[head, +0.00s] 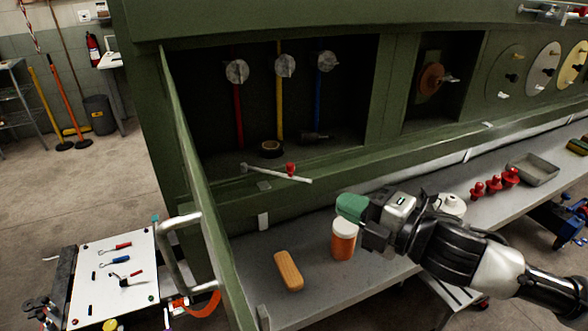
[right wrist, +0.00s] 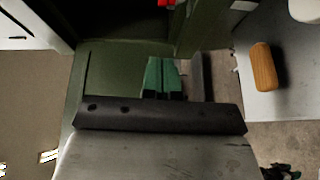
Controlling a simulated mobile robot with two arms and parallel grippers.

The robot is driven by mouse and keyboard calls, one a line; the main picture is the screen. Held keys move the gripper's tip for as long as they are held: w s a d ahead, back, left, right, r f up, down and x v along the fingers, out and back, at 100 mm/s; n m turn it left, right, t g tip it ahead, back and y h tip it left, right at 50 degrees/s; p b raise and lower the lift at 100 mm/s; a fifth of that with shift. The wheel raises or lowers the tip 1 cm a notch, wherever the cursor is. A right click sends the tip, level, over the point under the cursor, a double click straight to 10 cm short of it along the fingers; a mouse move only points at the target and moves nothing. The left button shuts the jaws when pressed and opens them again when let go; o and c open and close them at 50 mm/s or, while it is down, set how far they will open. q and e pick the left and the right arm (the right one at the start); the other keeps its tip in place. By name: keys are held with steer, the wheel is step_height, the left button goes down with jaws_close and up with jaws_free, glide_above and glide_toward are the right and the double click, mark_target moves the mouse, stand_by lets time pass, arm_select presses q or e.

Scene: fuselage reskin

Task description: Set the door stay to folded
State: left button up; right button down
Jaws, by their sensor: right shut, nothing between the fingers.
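The door stay (head: 275,173) is a thin pale bar with a red knob (head: 291,169). It lies slanted across the lower edge of the green bay opening, its right end pointing out over the bench. The green door (head: 205,215) stands swung open at the left, with a metal handle (head: 180,250) on its outer side. My right gripper (head: 350,207), with green fingertips, is shut and empty, to the right of and below the stay, apart from it. Its fingertips also show in the right wrist view (right wrist: 162,77), where a bit of red (right wrist: 167,3) shows at the top edge. My left gripper is not seen.
An orange jar with a white lid (head: 343,240) stands on the grey bench close below my right gripper. A wooden block (head: 288,270) lies to its left. Red knobbed pieces (head: 493,183) and a metal tray (head: 533,170) are farther right. A white tool board (head: 115,275) is at left.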

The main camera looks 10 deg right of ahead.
arm_select(q)
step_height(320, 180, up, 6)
steer(key=p, duration=0.5)
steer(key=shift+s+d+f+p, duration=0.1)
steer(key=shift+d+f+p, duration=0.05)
steer(key=shift+p, duration=0.25)
arm_select(e)
steer(key=w+d+x, duration=0.1)
steer(key=x, duration=1.1)
steer(key=shift+d, duration=0.15)
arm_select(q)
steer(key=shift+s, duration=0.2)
